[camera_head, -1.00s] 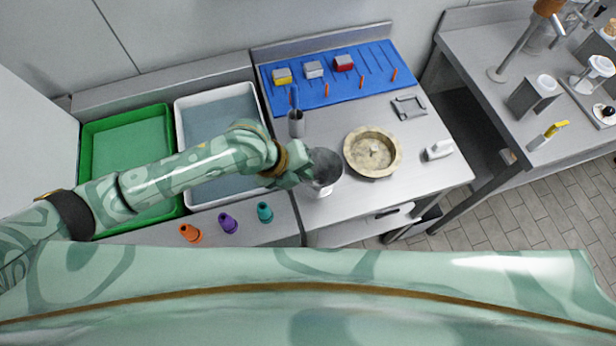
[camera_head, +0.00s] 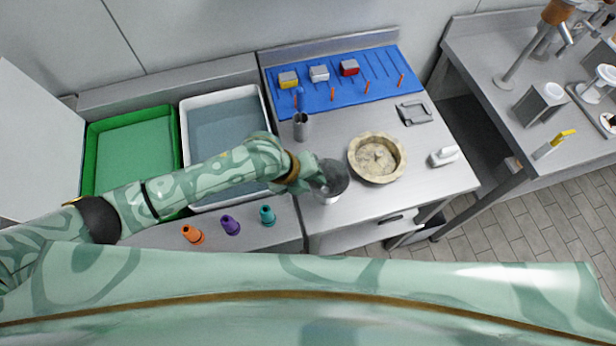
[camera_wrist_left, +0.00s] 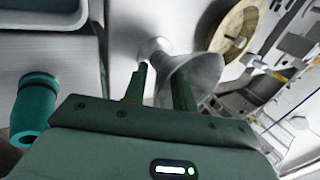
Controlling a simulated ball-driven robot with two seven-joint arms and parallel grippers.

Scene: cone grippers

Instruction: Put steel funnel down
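My left gripper (camera_head: 312,176) reaches in from the left over the steel counter. It is shut on the steel funnel (camera_head: 332,177), whose dark wide mouth faces up in the head view. In the left wrist view, one finger is inside the mouth of the funnel (camera_wrist_left: 203,72) and the other is outside its wall. The narrow end points toward the counter; I cannot tell whether it touches. My right gripper is not in view.
A round beige basin (camera_head: 376,158) stands close right of the funnel. A grey cup (camera_head: 301,128) stands behind. A white item (camera_head: 444,156) is at right.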

